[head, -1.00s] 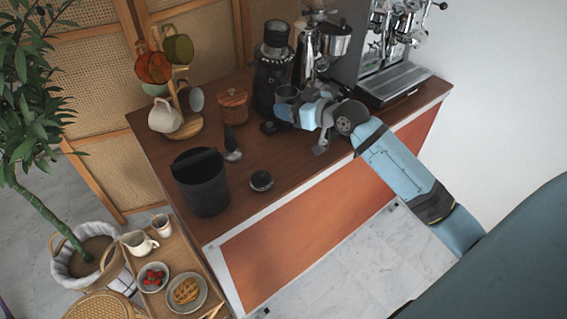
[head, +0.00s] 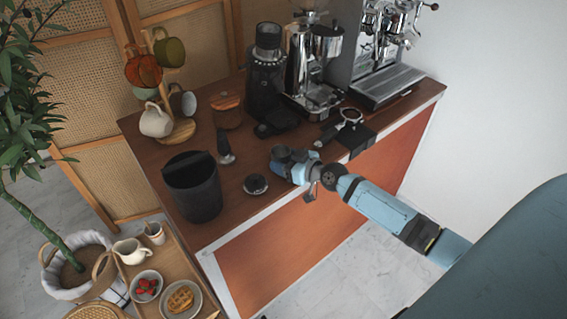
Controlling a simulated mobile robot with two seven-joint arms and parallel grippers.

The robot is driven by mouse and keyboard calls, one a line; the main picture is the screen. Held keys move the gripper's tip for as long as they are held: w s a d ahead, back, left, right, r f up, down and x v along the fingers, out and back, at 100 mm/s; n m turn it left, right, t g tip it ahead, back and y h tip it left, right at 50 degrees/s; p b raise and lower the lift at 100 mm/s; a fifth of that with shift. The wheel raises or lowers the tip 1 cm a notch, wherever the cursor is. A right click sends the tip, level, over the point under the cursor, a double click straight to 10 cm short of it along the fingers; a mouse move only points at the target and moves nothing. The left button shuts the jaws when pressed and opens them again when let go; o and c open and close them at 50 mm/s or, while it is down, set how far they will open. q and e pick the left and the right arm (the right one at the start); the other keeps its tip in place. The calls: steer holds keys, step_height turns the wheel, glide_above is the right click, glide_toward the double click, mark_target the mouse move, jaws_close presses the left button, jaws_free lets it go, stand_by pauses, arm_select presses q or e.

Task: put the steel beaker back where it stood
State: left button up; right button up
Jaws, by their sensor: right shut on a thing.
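My right gripper (head: 285,163) is over the counter near its front edge, right of a small black round tool. It is shut on a small cup-like thing (head: 281,152), which I take to be the steel beaker; only its dark round top shows and the fingers hide most of it. I cannot tell whether it touches the counter. My left gripper is not in view.
The wooden counter (head: 238,216) holds a black bin (head: 193,190), the round tool (head: 256,184), a tamper (head: 225,146), a black grinder (head: 266,85), a portafilter (head: 350,116), an espresso machine (head: 385,84) and a mug stand (head: 178,131). A food tray (head: 170,262) is lower left.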

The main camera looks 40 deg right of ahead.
steer(key=shift+f, duration=0.15)
steer(key=shift+f, duration=0.2)
steer(key=o, duration=0.9)
steer(key=shift+o, duration=0.2)
steer(key=shift+r, duration=0.1)
